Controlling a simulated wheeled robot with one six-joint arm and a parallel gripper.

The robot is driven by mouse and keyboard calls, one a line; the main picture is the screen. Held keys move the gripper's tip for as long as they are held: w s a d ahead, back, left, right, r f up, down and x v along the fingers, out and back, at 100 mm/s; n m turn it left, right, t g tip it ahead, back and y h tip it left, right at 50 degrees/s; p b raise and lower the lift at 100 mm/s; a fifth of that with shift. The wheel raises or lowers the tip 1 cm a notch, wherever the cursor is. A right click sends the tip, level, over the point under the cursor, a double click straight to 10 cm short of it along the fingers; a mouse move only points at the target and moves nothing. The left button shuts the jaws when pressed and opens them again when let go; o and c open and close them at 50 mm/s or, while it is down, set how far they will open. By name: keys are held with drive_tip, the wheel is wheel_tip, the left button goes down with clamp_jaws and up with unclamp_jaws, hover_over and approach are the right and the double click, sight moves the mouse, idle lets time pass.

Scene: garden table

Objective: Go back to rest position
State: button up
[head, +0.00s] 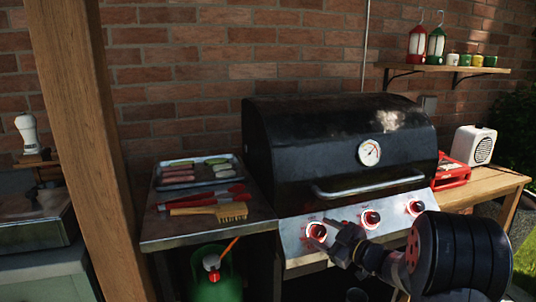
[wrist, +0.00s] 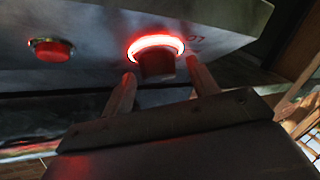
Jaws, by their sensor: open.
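My gripper (head: 326,240) is at the front panel of the black grill (head: 300,150), by the leftmost knob (head: 316,230). In the wrist view my gripper (wrist: 160,70) is open, with one finger on each side of a dark knob (wrist: 157,66) ringed in glowing red light. The fingers look apart from the knob's sides; whether they touch it I cannot tell. The grill lid is closed. My arm reaches in from the lower right of the head view and hides part of the panel's lower edge.
A side table (head: 160,233) left of the grill holds a food tray (head: 158,184), tongs and a brush (head: 232,211). A green gas bottle (head: 216,285) stands below. A wooden post (head: 85,130) rises at left. A wooden bench (head: 490,182) holds a red case and white speaker.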

drive_tip(key=m+t+h+b, duration=0.1)
drive_tip(key=m, duration=0.1)
drive_tip(key=m+t+h, duration=0.1)
drive_tip(key=m+t+h+b, duration=0.1)
drive_tip(key=m, duration=0.1)
drive_tip(key=shift+s+a+f+m+b, duration=0.1)
drive_tip(key=shift+a+m+b, duration=0.15)
drive_tip(key=shift+m+b, duration=0.05)
drive_tip(key=shift+a+m+t+h+b, duration=0.15)
drive_tip(key=shift+m+t+h+b, duration=0.5)
drive_tip(key=shift+m+h, duration=1.7)
drive_tip(key=s+d, duration=0.1)
drive_tip(key=s, duration=0.6)
drive_tip(key=shift+d+y+p, duration=0.35)
drive_tip(key=shift+a+m, duration=0.1)
drive_tip(key=shift+m, duration=0.15)
